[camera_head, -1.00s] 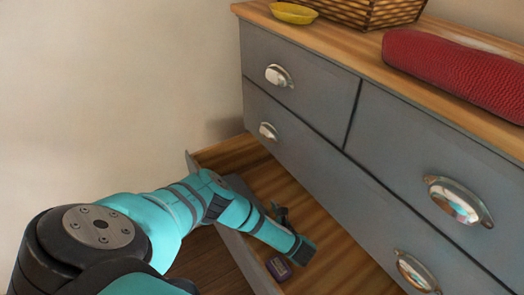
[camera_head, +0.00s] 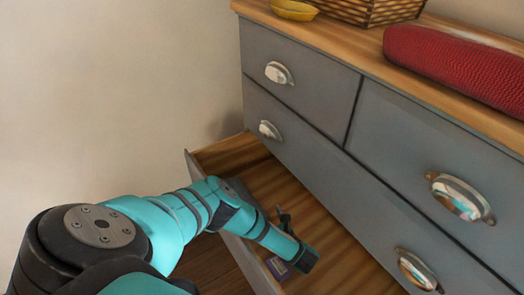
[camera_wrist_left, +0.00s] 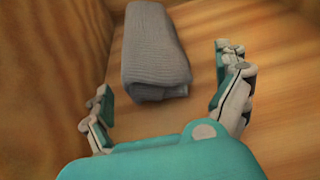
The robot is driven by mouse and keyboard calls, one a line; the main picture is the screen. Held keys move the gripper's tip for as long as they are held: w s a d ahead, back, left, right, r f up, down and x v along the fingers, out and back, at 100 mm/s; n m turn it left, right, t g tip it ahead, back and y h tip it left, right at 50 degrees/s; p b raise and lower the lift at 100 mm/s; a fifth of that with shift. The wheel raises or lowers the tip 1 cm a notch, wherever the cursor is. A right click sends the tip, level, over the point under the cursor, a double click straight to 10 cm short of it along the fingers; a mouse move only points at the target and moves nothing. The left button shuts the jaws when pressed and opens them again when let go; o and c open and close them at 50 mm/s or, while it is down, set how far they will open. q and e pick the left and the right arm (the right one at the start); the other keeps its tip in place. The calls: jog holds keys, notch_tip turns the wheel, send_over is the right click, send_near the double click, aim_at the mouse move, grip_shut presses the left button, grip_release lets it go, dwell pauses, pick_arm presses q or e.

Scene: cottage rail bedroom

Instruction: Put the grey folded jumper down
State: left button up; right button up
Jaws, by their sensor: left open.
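The grey folded jumper (camera_wrist_left: 152,50) lies on the wooden bottom of the drawer in the left wrist view, close to a drawer wall. My left gripper (camera_wrist_left: 163,85) is open, with one finger to the left of the jumper's near end and one to its right. Both fingers appear clear of the jumper. In the head view my left arm reaches down into the open lower drawer (camera_head: 228,155). My right gripper is out of view.
The grey chest of drawers (camera_head: 300,85) stands above the open drawer. A red textured item (camera_head: 455,65), a wicker basket (camera_head: 372,10) and a yellow dish (camera_head: 294,11) are on top.

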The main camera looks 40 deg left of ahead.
pick_arm(q)
jog(key=v, duration=1)
jog(key=shift+d+r, duration=0.15)
jog(key=shift+d, duration=0.1)
